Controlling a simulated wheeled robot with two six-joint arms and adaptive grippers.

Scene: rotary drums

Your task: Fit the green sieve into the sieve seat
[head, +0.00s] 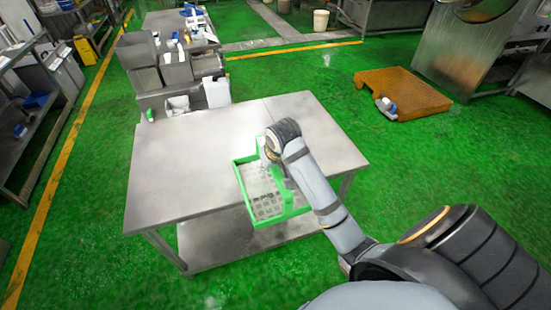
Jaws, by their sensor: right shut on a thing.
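The green sieve (247,200) is a rectangular green frame with a grey perforated bottom. It shows in the middle of the head view, over the front edge of the steel table (185,165). My right gripper (277,170) is at the sieve's upper right part and is shut on it. The wrist hides most of the fingers and part of the frame. I cannot tell for sure whether the sieve touches the table. I cannot make out the sieve seat in this view. My left gripper is not in view.
The tabletop left of the sieve is bare. Steel bins (172,68) stand behind the table. An orange pallet (410,92) lies on the green floor to the right, near a large steel machine (465,50). Shelves (35,110) stand at the far left.

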